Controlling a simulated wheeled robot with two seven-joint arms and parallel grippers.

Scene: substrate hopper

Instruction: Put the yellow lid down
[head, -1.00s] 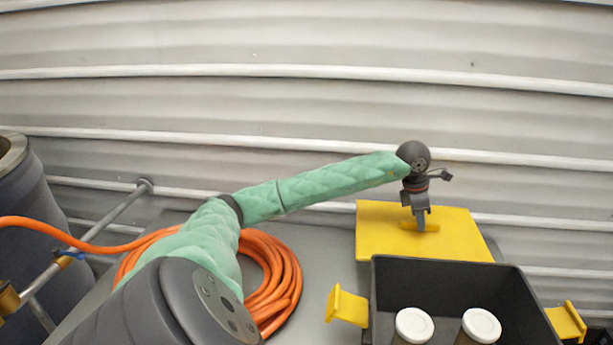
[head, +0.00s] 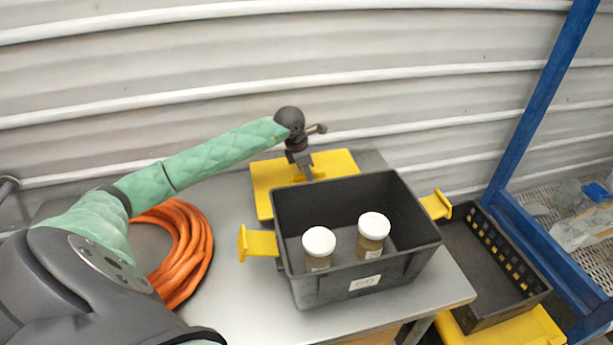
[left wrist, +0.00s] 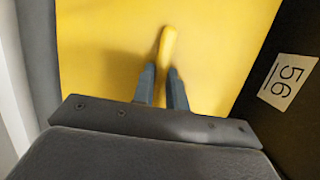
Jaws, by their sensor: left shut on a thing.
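The yellow lid (head: 262,178) is a flat plate behind the black bin on the grey table. It fills most of the left wrist view (left wrist: 100,60), where its raised handle (left wrist: 168,45) shows. My left gripper (head: 306,172) is above the lid with its fingers pointing down, shut on the lid's handle. In the left wrist view the fingers (left wrist: 161,85) are on either side of the handle. The lid looks level and close to the tabletop; whether it touches the table cannot be told. My right gripper is not in view.
The black bin (head: 425,235) with yellow side handles holds two white-capped jars (head: 318,242). A coiled orange hose (head: 190,250) lies at the left of the table (head: 235,290). A black crate (head: 510,290) and a blue post (head: 540,100) stand at the right. A corrugated wall is behind.

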